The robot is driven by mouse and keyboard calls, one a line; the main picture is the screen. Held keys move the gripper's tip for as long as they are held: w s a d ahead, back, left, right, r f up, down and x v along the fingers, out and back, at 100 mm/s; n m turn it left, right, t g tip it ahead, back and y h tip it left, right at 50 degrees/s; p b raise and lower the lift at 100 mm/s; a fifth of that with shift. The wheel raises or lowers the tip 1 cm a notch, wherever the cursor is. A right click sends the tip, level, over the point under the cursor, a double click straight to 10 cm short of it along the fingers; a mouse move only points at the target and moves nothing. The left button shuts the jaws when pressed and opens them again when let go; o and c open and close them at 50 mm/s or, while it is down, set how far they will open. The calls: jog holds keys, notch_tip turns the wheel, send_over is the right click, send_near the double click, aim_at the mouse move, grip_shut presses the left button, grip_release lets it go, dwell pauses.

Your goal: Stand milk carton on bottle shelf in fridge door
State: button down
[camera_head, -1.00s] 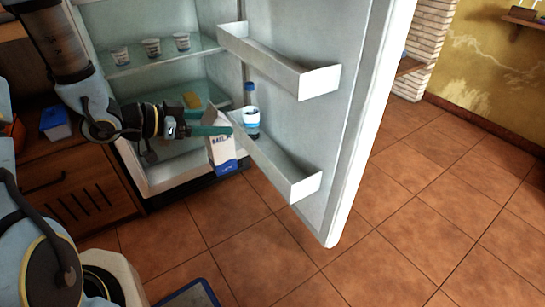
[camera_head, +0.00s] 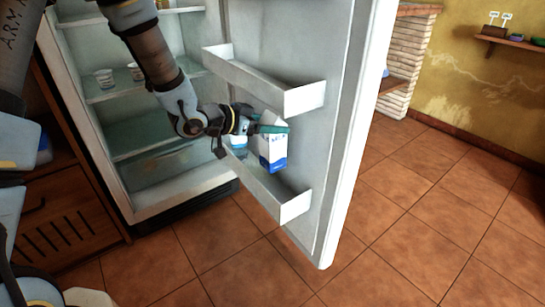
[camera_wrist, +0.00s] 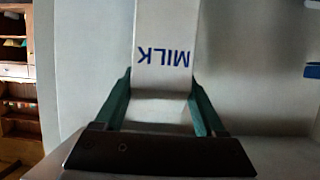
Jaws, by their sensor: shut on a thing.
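The milk carton (camera_head: 271,148) is white with a blue base and stands about upright over the lower door shelf (camera_head: 262,183). My gripper (camera_head: 270,128) is shut on the carton's upper part. In the wrist view the green fingers of my gripper (camera_wrist: 160,105) lie on both sides of the carton (camera_wrist: 164,45), whose MILK lettering appears upside down. A bottle (camera_head: 239,146) stands in the same shelf to the left of the carton, partly hidden by my gripper.
The fridge door (camera_head: 345,130) stands wide open. An upper door shelf (camera_head: 290,98) is above the carton. Cups (camera_head: 104,78) stand on a fridge shelf at left. The lower shelf's near right end looks free.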

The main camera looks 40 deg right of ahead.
aim_at(264, 154)
notch_tip(264, 154, down, 10)
jog(key=shift+r+b, duration=0.1)
jog(key=shift+b, duration=1)
jog(key=shift+d, duration=0.15)
jog(key=shift+f, duration=0.25)
grip_release()
jog(key=shift+r, duration=0.2)
jog(key=p+v, duration=0.1)
jog(key=v, duration=1.1)
jog(key=shift+p, duration=0.4)
